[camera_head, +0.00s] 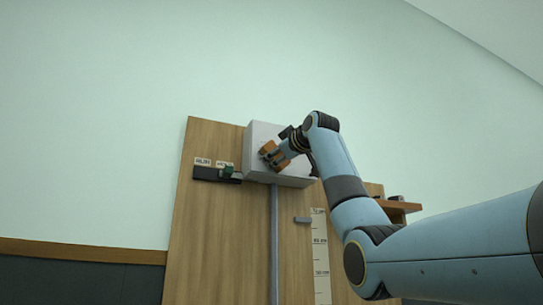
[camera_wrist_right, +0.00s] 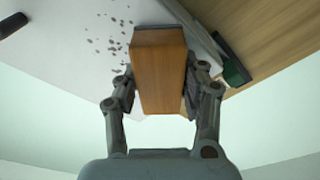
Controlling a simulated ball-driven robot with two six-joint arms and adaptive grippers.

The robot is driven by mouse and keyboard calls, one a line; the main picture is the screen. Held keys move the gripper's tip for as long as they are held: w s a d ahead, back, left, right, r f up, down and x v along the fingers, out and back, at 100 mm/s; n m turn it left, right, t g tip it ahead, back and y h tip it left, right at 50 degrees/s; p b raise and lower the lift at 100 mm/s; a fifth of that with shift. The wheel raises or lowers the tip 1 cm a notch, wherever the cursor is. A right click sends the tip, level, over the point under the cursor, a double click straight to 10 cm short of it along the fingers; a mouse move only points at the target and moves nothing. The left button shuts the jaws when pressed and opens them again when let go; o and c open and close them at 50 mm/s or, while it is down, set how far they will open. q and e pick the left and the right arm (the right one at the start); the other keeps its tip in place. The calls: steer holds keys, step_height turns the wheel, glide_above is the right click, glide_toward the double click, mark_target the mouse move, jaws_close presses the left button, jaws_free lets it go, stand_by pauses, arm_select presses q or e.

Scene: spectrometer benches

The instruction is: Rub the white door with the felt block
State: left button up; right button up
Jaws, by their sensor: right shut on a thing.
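The white door (camera_head: 258,136) is the front of a pale box high on a wooden panel. In the right wrist view the white door (camera_wrist_right: 60,60) fills the upper left and carries a patch of dark grey specks (camera_wrist_right: 117,42). My right gripper (camera_head: 274,154) is in front of the door. It is shut on the felt block (camera_wrist_right: 160,68), a brown wood-coloured block held between both fingers. The block's far end is at or very near the door, beside the specks; I cannot tell whether it touches. My left gripper is not in view.
A brown shelf (camera_head: 402,207) is behind my right arm.

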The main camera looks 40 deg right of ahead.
mark_target(263, 147)
steer(key=shift+s+d, duration=0.25)
steer(key=shift+d, duration=1.05)
steer(key=shift+s+d, duration=0.3)
steer(key=shift+d, duration=0.95)
steer(key=shift+s+d, duration=0.25)
steer(key=shift+d, duration=1.05)
steer(key=shift+w+a+r, duration=0.3)
steer(key=shift+w+a, duration=0.15)
steer(key=shift+a, duration=1.55)
steer(key=shift+w+a+r, duration=0.25)
steer(key=shift+w+a, duration=0.25)
steer(key=shift+a, duration=1.55)
steer(key=shift+w+a+r, duration=0.3)
steer(key=shift+w+a, duration=0.15)
steer(key=shift+a, duration=1.55)
steer(key=shift+d+r, duration=0.15)
steer(key=shift+r, duration=0.7)
steer(key=shift+s+d, duration=0.2)
steer(key=shift+d, duration=0.65)
steer(key=shift+s+d, duration=0.2)
steer(key=shift+d, duration=0.65)
steer(key=shift+s+d, duration=0.2)
steer(key=shift+d, duration=0.65)
steer(key=s+d, duration=0.1)
steer(key=d, duration=0.5)
steer(key=shift+s+d, duration=0.25)
steer(key=shift+s, duration=0.05)
